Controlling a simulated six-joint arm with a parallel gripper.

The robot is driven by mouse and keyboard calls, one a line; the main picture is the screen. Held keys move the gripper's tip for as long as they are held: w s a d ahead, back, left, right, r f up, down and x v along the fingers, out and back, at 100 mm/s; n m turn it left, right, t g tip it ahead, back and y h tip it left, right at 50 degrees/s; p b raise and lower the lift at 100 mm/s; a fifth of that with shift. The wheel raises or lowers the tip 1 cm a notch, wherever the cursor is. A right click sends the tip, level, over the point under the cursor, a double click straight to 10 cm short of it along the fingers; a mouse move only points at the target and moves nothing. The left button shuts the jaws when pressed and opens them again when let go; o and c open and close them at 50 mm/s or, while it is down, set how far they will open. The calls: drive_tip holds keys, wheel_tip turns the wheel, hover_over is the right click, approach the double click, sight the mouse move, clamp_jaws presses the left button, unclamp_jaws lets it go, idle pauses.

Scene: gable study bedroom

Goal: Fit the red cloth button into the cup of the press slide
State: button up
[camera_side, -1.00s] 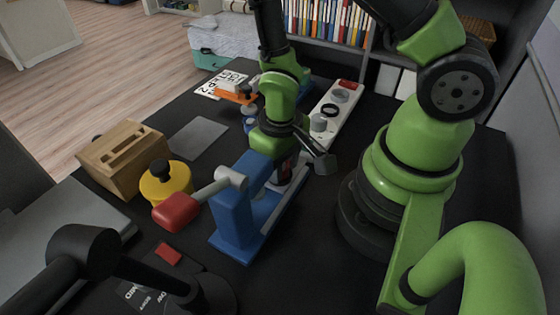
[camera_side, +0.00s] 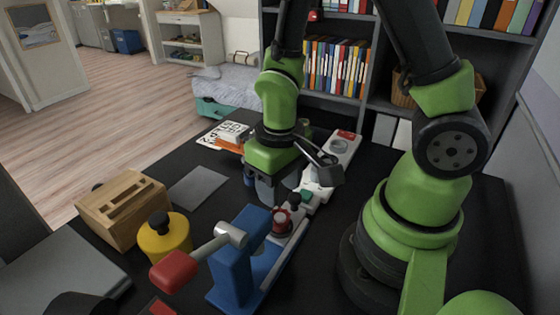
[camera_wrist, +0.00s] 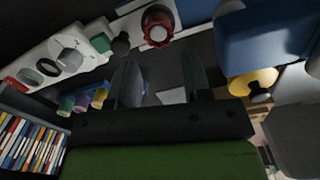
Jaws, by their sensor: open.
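The red cloth button (camera_side: 280,216), with a scalloped rim and dark centre, sits on the grey cup of the press slide (camera_side: 287,232). In the wrist view the red button (camera_wrist: 157,24) lies at the top, beyond my fingertips; whether it is fully seated I cannot tell. The blue press (camera_side: 235,265) stands just in front of the cup in the side view, its red-handled lever reaching left. My gripper (camera_side: 267,197) hangs behind and slightly left of the cup, apart from the button. In the wrist view its two fingers (camera_wrist: 160,78) are apart with nothing between them.
A white strip (camera_wrist: 92,57) with a grey cylinder and rings lies beyond the slide, near a black knob (camera_wrist: 120,44) and green block (camera_wrist: 101,42). A yellow pot (camera_side: 166,241) and wooden block (camera_side: 123,207) stand left. The grey mat (camera_side: 198,187) is bare.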

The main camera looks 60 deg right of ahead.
drive_tip(key=s+r+m+t+y, duration=0.1)
drive_tip(key=s+r+t, duration=0.1)
drive_tip(key=r, duration=0.8)
drive_tip(key=s+r+t+y, duration=0.1)
drive_tip(key=s+r+t, duration=0.2)
drive_tip(key=r, duration=0.7)
drive_tip(key=shift+s+m+t, duration=0.35)
drive_tip(key=shift+m+t, duration=0.05)
drive_tip(key=shift+t, duration=0.7)
drive_tip(key=shift+r, duration=0.1)
